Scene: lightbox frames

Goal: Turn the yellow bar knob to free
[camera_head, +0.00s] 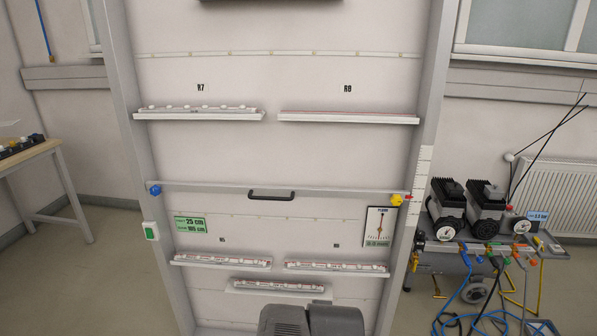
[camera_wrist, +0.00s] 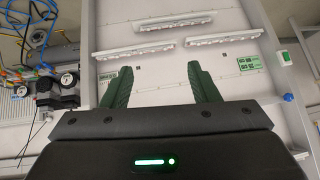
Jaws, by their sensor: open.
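The yellow bar knob (camera_head: 397,200) sits at the right end of the grey horizontal rail (camera_head: 335,192), against the right upright of the frame. It is small in the head view, so I cannot read its turn angle. In the wrist view the knob does not show. My gripper (camera_wrist: 153,78) is open and empty in the wrist view, its two dark green fingers apart before the white panel. The fingers do not show in the head view, so their exact distance to the knob cannot be told.
A blue knob (camera_head: 155,190) is at the rail's left end, and a black handle (camera_head: 271,195) is at its middle. Narrow shelves (camera_head: 348,118) stick out. A compressor bench (camera_head: 490,235) with hoses stands right.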

